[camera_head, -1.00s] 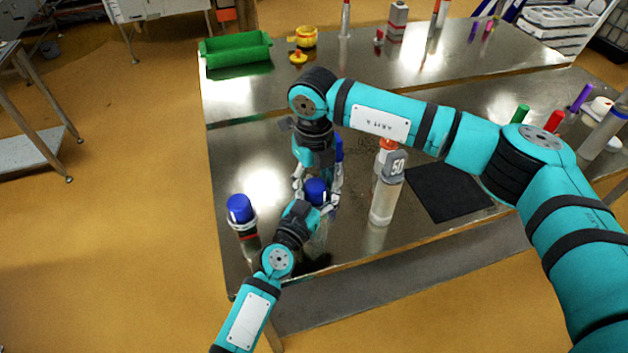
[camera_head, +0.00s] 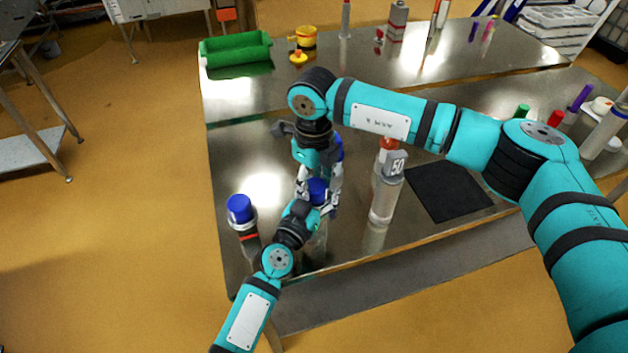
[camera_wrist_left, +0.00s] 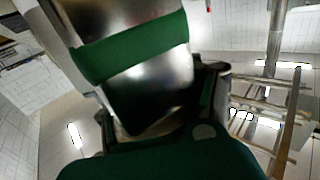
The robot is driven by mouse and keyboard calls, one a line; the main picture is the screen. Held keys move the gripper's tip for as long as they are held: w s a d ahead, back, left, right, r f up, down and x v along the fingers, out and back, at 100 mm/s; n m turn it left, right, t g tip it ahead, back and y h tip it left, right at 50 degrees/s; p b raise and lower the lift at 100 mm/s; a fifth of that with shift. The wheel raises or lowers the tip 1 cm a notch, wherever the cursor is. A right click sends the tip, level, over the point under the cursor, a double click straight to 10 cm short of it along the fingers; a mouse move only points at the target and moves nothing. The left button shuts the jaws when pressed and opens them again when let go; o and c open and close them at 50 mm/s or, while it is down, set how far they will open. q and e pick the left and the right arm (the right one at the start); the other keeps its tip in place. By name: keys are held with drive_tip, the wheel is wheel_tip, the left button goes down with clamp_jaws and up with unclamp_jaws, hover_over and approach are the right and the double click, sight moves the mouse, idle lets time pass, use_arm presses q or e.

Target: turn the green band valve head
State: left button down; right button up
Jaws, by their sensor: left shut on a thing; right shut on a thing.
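A metal cylinder with a green band (camera_wrist_left: 130,45) fills the upper middle of the left wrist view. It lies between the fingers of my left gripper (camera_wrist_left: 150,125), which is shut on it. In the head view my left gripper (camera_head: 312,212) reaches in from the lower left, beside a blue-topped part (camera_head: 318,190). My right gripper (camera_head: 320,182) comes down from above around this part and is shut on it. The arms hide most of the held piece, and its green band cannot be made out in the head view.
A blue-capped container (camera_head: 240,210) stands to the left, near the table edge. A green tray (camera_head: 235,50) and yellow pieces (camera_head: 303,38) are farther back.

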sight(313, 183)
drive_tip(key=shift+s+a+n, duration=0.1)
drive_tip(key=shift+n, duration=1.1)
drive_tip(key=o, duration=1.2)
drive_tip(key=shift+r, duration=4.05)
use_arm(q)
drive_tip(key=shift+c, duration=1.2)
unclamp_jaws()
